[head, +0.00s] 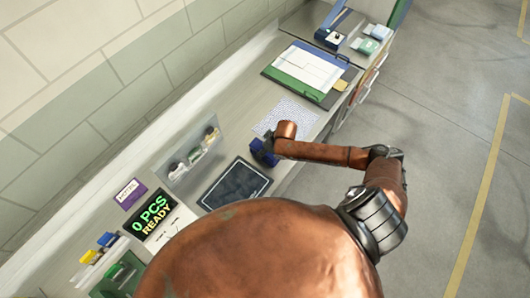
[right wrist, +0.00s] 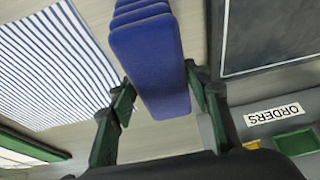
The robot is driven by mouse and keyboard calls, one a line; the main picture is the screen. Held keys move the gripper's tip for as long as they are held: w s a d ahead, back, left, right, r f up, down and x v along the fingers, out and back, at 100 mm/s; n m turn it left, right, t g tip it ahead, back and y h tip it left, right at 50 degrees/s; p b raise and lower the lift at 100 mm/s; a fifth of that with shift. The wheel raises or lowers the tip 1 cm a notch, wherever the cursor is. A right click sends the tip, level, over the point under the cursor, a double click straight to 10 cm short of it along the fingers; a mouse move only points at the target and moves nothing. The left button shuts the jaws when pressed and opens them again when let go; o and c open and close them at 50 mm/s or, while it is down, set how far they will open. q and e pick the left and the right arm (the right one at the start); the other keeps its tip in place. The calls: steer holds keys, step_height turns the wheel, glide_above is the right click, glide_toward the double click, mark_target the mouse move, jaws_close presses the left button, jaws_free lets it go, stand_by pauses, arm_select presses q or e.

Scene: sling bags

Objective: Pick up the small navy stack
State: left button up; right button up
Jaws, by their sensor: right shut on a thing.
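The small navy stack (right wrist: 148,62) is a set of dark blue folded layers. In the right wrist view it stands between the two dark green fingers of my right gripper (right wrist: 160,90), which is shut on it. In the head view the navy stack (head: 263,155) shows in part at the end of my copper right arm, between the striped sheet and the dark pad. The gripper there is mostly hidden by the wrist. I cannot tell whether the stack touches the counter. My left gripper is not in view.
A blue-striped sheet (right wrist: 50,65) lies beside the stack, and a dark pad (head: 235,184) lies on the other side. A clear bin (head: 192,158) stands by the wall. A green-edged board (head: 308,72) lies farther along the counter. An ORDERS label (right wrist: 275,115) is near the pad.

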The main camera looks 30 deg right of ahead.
steer(key=c, duration=0.7)
